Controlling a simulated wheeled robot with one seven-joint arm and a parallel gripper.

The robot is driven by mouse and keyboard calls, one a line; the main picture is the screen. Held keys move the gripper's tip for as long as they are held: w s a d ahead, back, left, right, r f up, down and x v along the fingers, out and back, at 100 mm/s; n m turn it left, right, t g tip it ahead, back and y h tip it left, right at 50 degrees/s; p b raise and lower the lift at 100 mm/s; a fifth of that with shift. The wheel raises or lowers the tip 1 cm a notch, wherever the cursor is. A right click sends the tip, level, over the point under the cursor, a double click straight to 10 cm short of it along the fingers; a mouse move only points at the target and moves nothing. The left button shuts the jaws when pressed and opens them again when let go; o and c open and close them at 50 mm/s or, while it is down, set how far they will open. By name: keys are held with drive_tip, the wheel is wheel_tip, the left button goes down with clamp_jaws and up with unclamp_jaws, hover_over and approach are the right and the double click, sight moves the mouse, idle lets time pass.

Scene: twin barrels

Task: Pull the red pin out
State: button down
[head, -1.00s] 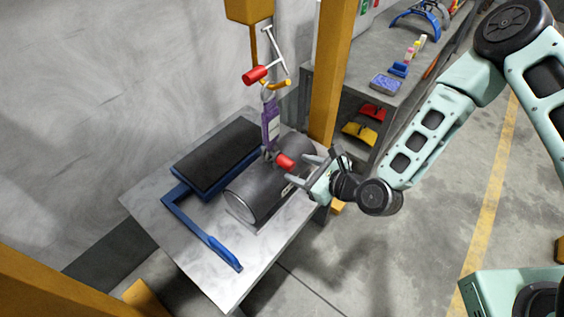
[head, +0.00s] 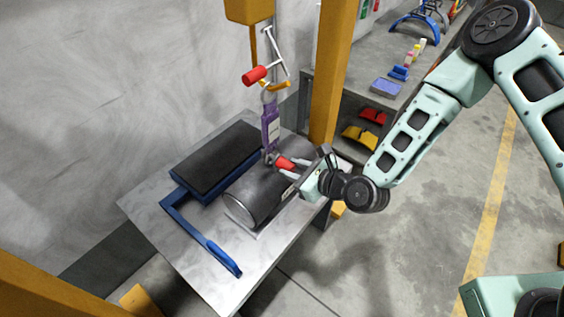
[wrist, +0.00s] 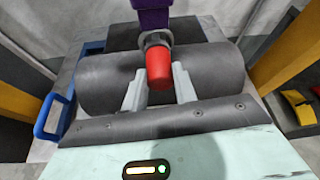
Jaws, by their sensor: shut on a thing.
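The red pin (head: 285,163) is a short red cylinder at the lower end of a purple link (head: 270,128), just above a dark grey barrel. In the wrist view the red pin (wrist: 159,68) lies between my two pale fingers, its far end in a dark metal fitting (wrist: 155,40) under the purple piece. My gripper (head: 291,167) reaches in from the right and is shut on the red pin. The fingers hide part of the pin's sides. A second red cylinder (head: 255,75) hangs higher, at the top of the link.
The grey barrel (head: 258,193) lies on a pale table (head: 190,247) close under my fingers. A black pad (head: 215,157) and a blue bar handle (head: 222,257) are left of it. A yellow post (head: 332,75) stands close behind my gripper. Open floor lies right.

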drive_tip(key=shift+s+d, duration=0.45)
drive_tip(key=shift+d, duration=0.1)
idle(0.5)
drive_tip(key=s+d, duration=0.6)
drive_tip(key=d, duration=0.2)
drive_tip(key=shift+s+d+f, duration=0.2)
drive_tip(key=shift+s+f, duration=0.05)
idle(1.3)
